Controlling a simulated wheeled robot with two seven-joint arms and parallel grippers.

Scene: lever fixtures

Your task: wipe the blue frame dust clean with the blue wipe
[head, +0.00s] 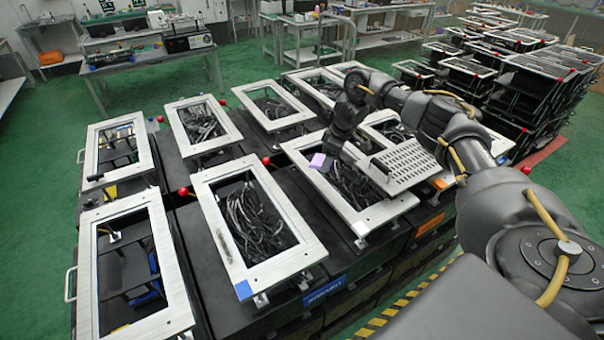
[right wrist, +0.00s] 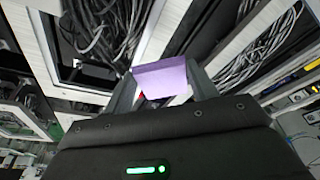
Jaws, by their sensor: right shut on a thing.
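My right gripper (head: 326,153) reaches in from the right over the middle frames and points down. It is shut on a small lilac wipe (head: 318,160), which also shows between the two fingers in the right wrist view (right wrist: 160,76). The wipe is at the left rail of a white frame (head: 330,190); whether it touches the rail is unclear. A flat blue patch (head: 243,290) lies on the near left corner of another white frame (head: 206,215), away from the gripper. My left gripper is not in view.
Several white rectangular frames stand on dark boxes, with black cables (head: 255,222) inside some. Red knobs (head: 183,191) stick up between them. A blue label (head: 325,290) is on a box's front side. Stacked frames (head: 490,80) stand at the back right. Green floor is clear at the left.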

